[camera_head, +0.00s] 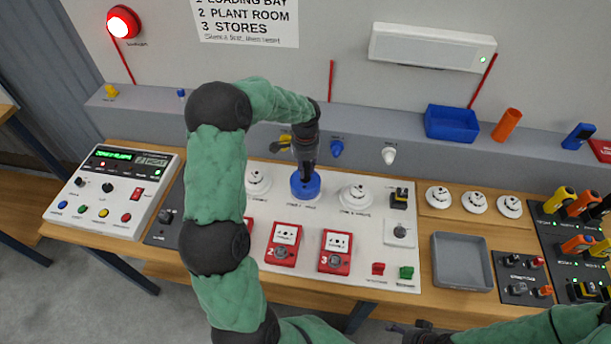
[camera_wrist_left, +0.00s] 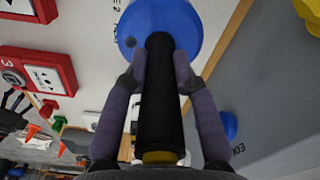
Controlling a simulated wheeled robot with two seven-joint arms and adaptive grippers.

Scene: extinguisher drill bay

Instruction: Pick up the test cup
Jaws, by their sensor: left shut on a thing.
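The test cup is blue with a black handle; its blue part (camera_head: 305,186) is at the middle of the white panel (camera_head: 320,226), between two white detectors (camera_head: 258,181) (camera_head: 356,197). My left gripper (camera_head: 306,165) comes down from above and is shut on the cup's black handle. In the left wrist view the two fingers press the handle (camera_wrist_left: 160,105) from both sides, with the blue cup (camera_wrist_left: 160,28) beyond. What is under the cup is hidden, and I cannot tell whether it touches the panel. My right gripper (camera_head: 418,331) is at the bottom edge, its fingers unclear.
Red call points (camera_head: 283,244) sit on the panel in front of the cup. A grey tray (camera_head: 461,262) and several spare detectors (camera_head: 474,202) are to the right. A control box (camera_head: 112,190) stands at left. A blue bin (camera_head: 450,123) is on the back ledge.

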